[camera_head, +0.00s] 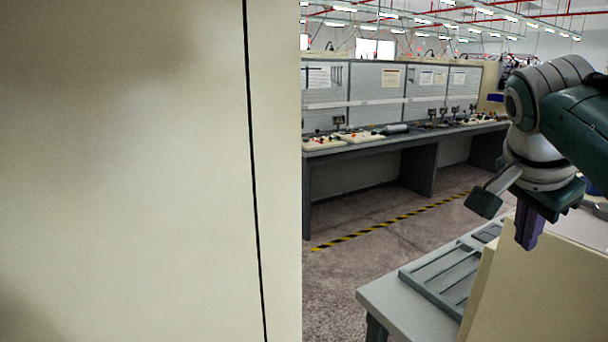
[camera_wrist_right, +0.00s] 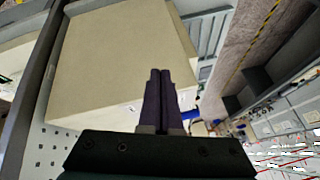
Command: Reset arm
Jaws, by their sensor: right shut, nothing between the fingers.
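My right gripper (camera_head: 527,228) hangs from the right arm at the right of the head view, fingers pointing down. It is in front of a cream panel (camera_head: 545,290) and to the right of a grey table. In the right wrist view, the two dark purple fingers of this gripper (camera_wrist_right: 160,75) are together with nothing between them. Behind them is the cream surface (camera_wrist_right: 110,60); I cannot tell whether they touch it. My left gripper is in neither view.
A large cream panel (camera_head: 130,170) fills the left half of the head view. A grey table (camera_head: 388,300) bears a slotted grey tray (camera_head: 420,283). A long workbench (camera_head: 345,150) stands at the back. Open floor with a yellow-black stripe (camera_head: 375,226) lies between.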

